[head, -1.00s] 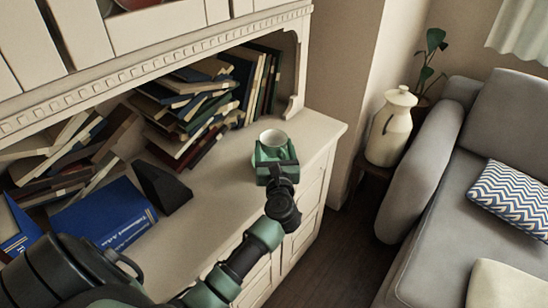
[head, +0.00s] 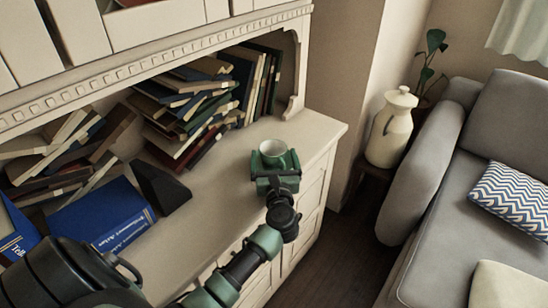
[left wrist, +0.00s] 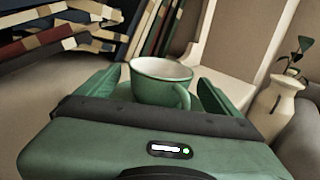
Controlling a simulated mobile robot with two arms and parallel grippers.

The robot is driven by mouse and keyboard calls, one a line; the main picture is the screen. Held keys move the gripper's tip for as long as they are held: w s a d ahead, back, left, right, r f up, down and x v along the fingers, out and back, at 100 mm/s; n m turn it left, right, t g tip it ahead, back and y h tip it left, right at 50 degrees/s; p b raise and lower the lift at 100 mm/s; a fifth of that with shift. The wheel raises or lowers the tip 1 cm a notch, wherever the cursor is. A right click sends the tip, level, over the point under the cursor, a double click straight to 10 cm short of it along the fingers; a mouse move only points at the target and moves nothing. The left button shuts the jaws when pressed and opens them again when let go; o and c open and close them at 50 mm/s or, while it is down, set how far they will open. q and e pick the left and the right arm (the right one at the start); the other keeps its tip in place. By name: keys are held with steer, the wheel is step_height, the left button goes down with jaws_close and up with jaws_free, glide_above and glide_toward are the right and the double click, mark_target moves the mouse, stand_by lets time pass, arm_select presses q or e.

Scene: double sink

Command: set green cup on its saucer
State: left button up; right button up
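The green cup (head: 274,156), pale inside, stands upright near the right end of the cabinet top. In the left wrist view the cup (left wrist: 160,80) is between my gripper's fingers, its handle toward the right and the camera. My left gripper (head: 275,174) is at the near side of the cup. Its green fingers (left wrist: 165,95) are spread, and gaps show between them and the cup. The saucer is not visible in either view; the gripper hides the cup's base, so I cannot tell what is under it. My right gripper is not in view.
Piled books (head: 190,110) and upright books (head: 255,80) stand behind the cup, under the shelf. A blue book (head: 105,215) lies to the left. The cabinet top (head: 225,205) is clear in front. A cream jug (head: 390,130) stands beside the grey sofa (head: 440,190).

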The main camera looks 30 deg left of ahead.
arm_select(q)
steer(key=shift+r+p, duration=0.35)
steer(key=shift+r, duration=0.05)
steer(key=v, duration=1.2)
steer(key=shift+f, duration=0.1)
